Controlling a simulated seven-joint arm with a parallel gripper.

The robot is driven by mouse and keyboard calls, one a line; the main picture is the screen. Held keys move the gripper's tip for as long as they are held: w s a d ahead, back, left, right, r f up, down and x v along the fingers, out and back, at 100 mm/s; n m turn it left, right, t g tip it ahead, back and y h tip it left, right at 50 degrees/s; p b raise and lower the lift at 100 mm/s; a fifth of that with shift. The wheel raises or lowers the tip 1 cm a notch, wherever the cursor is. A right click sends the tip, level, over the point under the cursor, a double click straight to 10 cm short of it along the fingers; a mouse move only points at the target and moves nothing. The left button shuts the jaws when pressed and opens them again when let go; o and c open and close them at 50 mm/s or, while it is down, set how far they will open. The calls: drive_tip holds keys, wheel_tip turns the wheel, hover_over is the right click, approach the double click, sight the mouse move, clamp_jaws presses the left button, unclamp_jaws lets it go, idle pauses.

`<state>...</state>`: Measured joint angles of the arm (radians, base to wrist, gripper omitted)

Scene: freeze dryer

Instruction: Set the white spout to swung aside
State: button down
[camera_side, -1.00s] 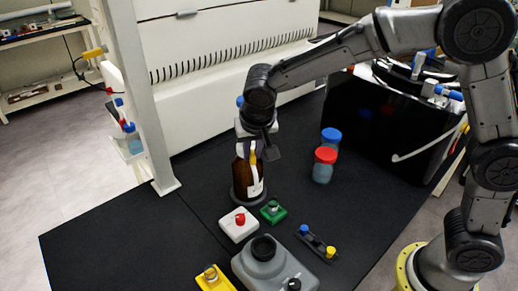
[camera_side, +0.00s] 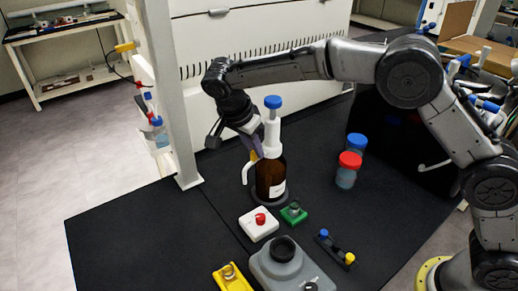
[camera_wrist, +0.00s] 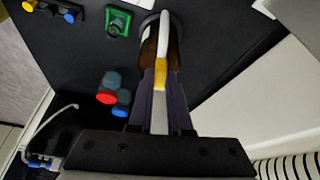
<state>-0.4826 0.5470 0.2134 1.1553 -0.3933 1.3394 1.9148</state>
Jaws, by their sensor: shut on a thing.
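A brown bottle (camera_side: 270,182) with a white dispenser head (camera_side: 272,135) and blue top cap (camera_side: 273,102) stands upright on the black bench. The white spout (camera_side: 246,174) comes off the head on the left side and bends downward. My gripper (camera_side: 256,148) is at the left of the head, tilted down toward it, and shut on the spout. In the wrist view the white spout (camera_wrist: 164,35) runs between my two dark fingers (camera_wrist: 160,78), with yellow at their tips. The fingers hide part of the spout and most of the bottle.
A white block with a red knob (camera_side: 258,224), a green block (camera_side: 293,213) and a grey device (camera_side: 290,268) stand in front of the bottle. Red-capped (camera_side: 348,170) and blue-capped (camera_side: 356,146) jars stand right. A pale post (camera_side: 167,90) rises at left.

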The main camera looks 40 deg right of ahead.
drive_tip(key=shift+w+m, duration=0.3)
drive_tip(key=shift+m, duration=0.1)
drive_tip(key=shift+r, duration=0.1)
drive_tip(key=c, duration=0.8)
unclamp_jaws()
drive_tip(key=shift+c, duration=0.2)
drive_tip(key=shift+g, duration=0.3)
drive_tip(key=v, duration=1.3)
drive_tip(key=shift+a+r, duration=0.2)
drive_tip(key=shift+r, duration=0.1)
